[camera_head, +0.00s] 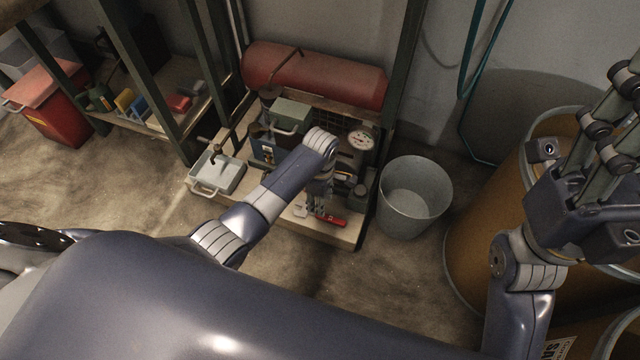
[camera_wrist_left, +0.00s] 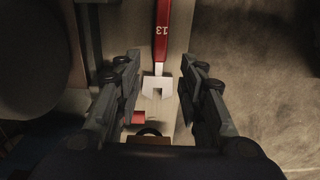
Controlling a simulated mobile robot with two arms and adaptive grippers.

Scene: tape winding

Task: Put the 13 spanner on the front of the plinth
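The 13 spanner has a red handle marked "13" (camera_wrist_left: 161,30) and a pale open jaw. It lies on the plinth (camera_head: 346,235) close to its front edge, and its red handle also shows in the head view (camera_head: 331,220). My left gripper (camera_wrist_left: 160,58) is open above the spanner, with one finger on each side and no visible contact. In the head view my left gripper (camera_head: 318,195) is small and partly hidden among the machine parts. My right gripper (camera_head: 615,100) is raised at the right, away from the plinth; its fingertips are too unclear to judge.
A red tank (camera_head: 315,75), a gauge (camera_head: 361,140) and machine parts crowd the plinth behind the spanner. A metal bucket (camera_head: 415,195) stands just right of the plinth. A large brown drum (camera_head: 490,235) is farther right. A grey tray (camera_head: 218,175) sits at the plinth's left end.

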